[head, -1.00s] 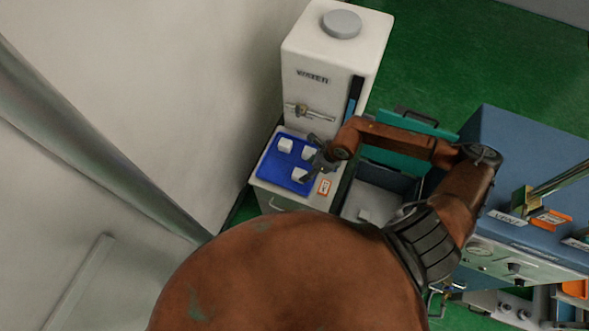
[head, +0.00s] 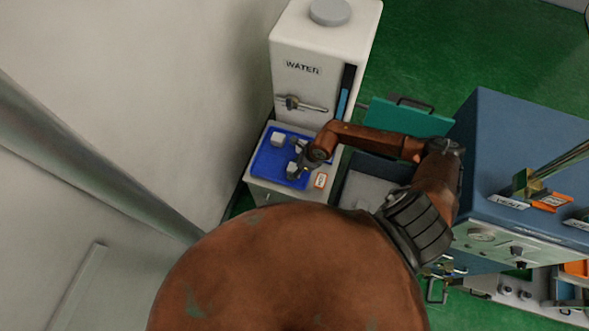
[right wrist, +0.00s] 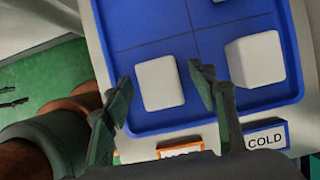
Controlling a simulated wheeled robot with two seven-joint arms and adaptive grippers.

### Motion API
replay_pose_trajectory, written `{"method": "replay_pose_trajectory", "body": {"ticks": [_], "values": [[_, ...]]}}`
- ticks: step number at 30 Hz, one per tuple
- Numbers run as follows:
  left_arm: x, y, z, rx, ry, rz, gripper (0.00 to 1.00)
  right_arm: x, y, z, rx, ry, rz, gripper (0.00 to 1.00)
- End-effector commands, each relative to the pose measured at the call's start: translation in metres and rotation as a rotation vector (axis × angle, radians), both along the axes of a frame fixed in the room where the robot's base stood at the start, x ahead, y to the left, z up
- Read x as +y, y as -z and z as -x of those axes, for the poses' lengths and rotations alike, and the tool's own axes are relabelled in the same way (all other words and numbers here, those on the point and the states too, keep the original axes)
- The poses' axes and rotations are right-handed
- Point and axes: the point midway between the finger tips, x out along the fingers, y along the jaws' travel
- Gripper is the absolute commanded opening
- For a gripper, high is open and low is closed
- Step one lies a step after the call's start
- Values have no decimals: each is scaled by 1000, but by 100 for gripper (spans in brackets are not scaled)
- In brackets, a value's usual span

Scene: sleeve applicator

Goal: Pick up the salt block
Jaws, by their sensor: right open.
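White salt blocks lie on a blue tray (head: 267,163) in the head view. One block (head: 278,140) is at the back left; another (head: 292,171) is near the front, beside my right gripper (head: 303,163). In the right wrist view, my right gripper (right wrist: 161,80) is open, its dark fingers on either side of a white block (right wrist: 160,86) toward the tray's front edge. No contact is visible. A second block (right wrist: 262,58) is right of the right finger, and a third is cut off at the top. My left gripper is not in view.
A white water tank (head: 322,45) with a tap (head: 300,104) stands behind the tray. A grey open bin (head: 367,190) with a teal lid (head: 408,118) is to the right, and a blue machine (head: 520,125) beyond it. A COLD label (right wrist: 265,141) is at the tray's front.

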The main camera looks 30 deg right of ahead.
Motion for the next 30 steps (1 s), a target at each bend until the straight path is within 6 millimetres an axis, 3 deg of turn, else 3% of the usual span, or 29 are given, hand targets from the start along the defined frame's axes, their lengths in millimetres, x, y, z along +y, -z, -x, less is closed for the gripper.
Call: {"method": "replay_pose_trajectory", "body": {"ticks": [7,30], "values": [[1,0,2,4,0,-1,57,1,2,-1,0,-2,1,53],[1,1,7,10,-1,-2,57,1,2,-1,0,-2,1,0]]}}
